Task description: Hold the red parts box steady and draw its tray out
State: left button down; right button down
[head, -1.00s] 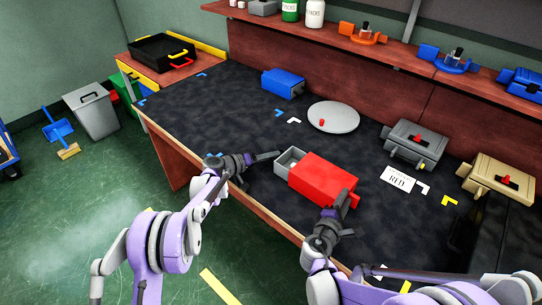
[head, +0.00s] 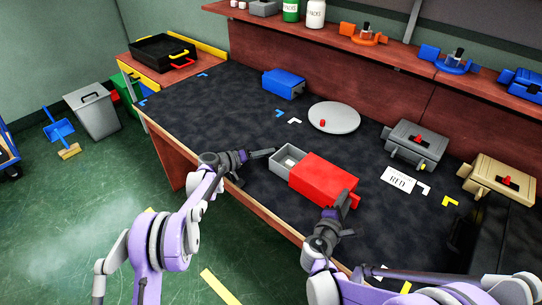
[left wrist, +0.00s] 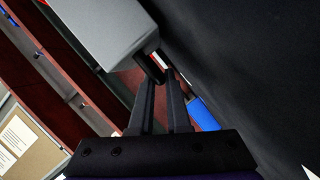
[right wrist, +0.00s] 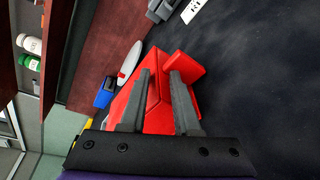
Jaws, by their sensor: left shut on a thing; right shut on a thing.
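The red parts box (head: 325,180) lies on the dark bench top, also in the right wrist view (right wrist: 155,105). Its grey tray (head: 287,158) sticks out of the left end, its open top showing. My left gripper (head: 271,152) is shut at the tray's outer end. In the left wrist view its fingers (left wrist: 162,76) close on a dark handle (left wrist: 153,67) below the grey tray (left wrist: 105,28).
A blue box (head: 283,84) and a round grey plate (head: 334,118) with a small red piece stand behind. Grey (head: 416,145) and tan (head: 497,178) boxes are at the right, near a label card (head: 398,180). The bench's front edge runs close below the red box.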

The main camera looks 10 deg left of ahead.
pick_arm(q)
jog(key=shift+w+a, duration=0.25)
jog(key=shift+a, duration=0.2)
pick_arm(e)
jog(key=shift+f, duration=0.25)
pick_arm(q)
jog(key=c, duration=0.9)
grip_release()
jog(key=v, duration=1.2)
jog(key=shift+s, duration=0.25)
pick_arm(e)
jog(key=c, duration=1)
grip_release()
jog(key=shift+c, duration=0.2)
pick_arm(q)
jog(key=shift+w, duration=0.2)
pick_arm(e)
jog(key=o, duration=0.5)
jog(key=shift+w, duration=0.15)
